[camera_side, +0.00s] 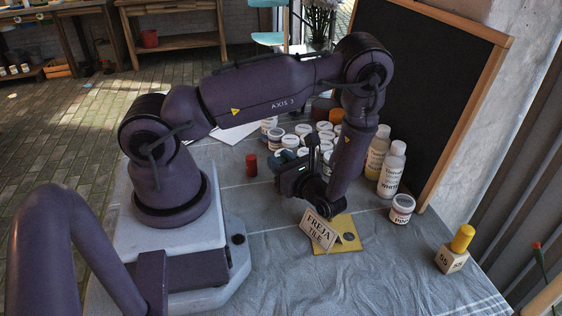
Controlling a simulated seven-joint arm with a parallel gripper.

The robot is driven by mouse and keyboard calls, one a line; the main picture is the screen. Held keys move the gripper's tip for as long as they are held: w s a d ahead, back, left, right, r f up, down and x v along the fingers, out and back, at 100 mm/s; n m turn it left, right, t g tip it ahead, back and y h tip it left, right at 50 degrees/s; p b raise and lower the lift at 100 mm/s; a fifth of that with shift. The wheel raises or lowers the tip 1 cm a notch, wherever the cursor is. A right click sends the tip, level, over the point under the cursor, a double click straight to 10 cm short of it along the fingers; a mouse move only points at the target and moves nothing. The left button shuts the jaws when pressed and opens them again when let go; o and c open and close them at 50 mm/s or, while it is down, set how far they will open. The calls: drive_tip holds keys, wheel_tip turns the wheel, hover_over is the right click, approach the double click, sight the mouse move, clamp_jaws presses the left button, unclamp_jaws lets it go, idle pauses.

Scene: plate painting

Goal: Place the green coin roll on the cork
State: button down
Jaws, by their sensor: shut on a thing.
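My gripper (322,207) points down at the near side of the paint pots, just above and behind a small white card reading "FREJA TILE" (317,231). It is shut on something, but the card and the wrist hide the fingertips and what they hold. I cannot make out a green coin roll anywhere in this view. A yellow-tan square (327,248), which may be the cork, lies flat on the cloth under and behind the card. A round greyish spot shows on it, right of the card.
A red cylinder (251,165) stands left of the gripper. A yellow cylinder (463,238) stands on a marked block (452,260) at the right. White paint pots (290,142), bottles (392,170) and a lone pot (402,207) stand behind. The front cloth (370,285) is clear.

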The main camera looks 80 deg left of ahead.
drive_tip(key=shift+f, duration=0.15)
drive_tip(key=c, duration=0.9)
unclamp_jaws()
drive_tip(key=shift+o, duration=0.2)
drive_tip(key=v, duration=0.3)
drive_tip(key=shift+w+d+r, duration=0.1)
drive_tip(key=shift+d+r, duration=0.05)
drive_tip(key=shift+r, duration=0.1)
drive_tip(key=s+d+r+n+t+h, duration=0.1)
drive_tip(key=d+r+n+t+h, duration=0.3)
drive_tip(key=r, duration=0.5)
drive_tip(key=s+d+r+n+t+h, duration=0.1)
drive_tip(key=d+r+n+t+h, duration=0.3)
drive_tip(key=r+h, duration=0.3)
drive_tip(key=s+d+r+n+t+h, duration=0.2)
drive_tip(key=d+r+n+t+h, duration=0.2)
drive_tip(key=r, duration=0.8)
drive_tip(key=shift+d+n+t+h, duration=0.3)
drive_tip(key=shift+d+n+h, duration=0.3)
drive_tip(key=shift+n+h, duration=0.15)
